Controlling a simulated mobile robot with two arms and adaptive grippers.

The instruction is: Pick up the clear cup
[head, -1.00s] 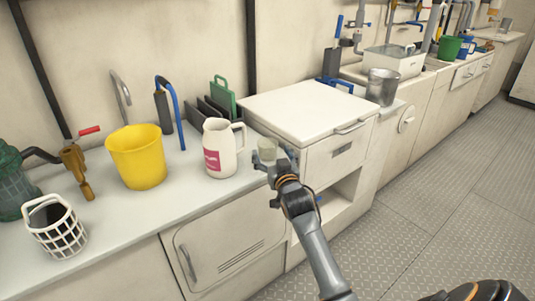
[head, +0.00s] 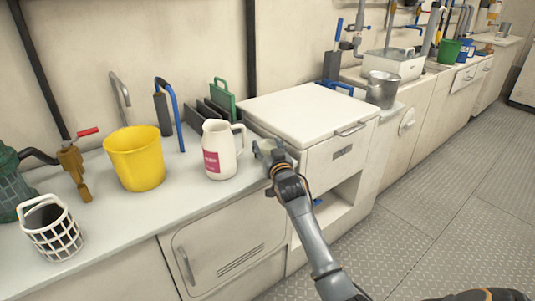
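The clear cup (head: 265,145) is a small, pale, see-through cup on the counter, just right of the white jug and beside the white raised box. My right gripper (head: 268,153) is at the cup, its fingers overlapping it, so most of the cup is hidden. From this angle I cannot tell whether the fingers are closed on the cup or only around it. My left gripper is not in view.
A white jug (head: 219,150) with a pink label stands close left of the gripper. A white lidded box (head: 310,112) rises just right. A yellow bucket (head: 136,160) and a white basket (head: 50,228) stand further left. The counter front (head: 150,215) is clear.

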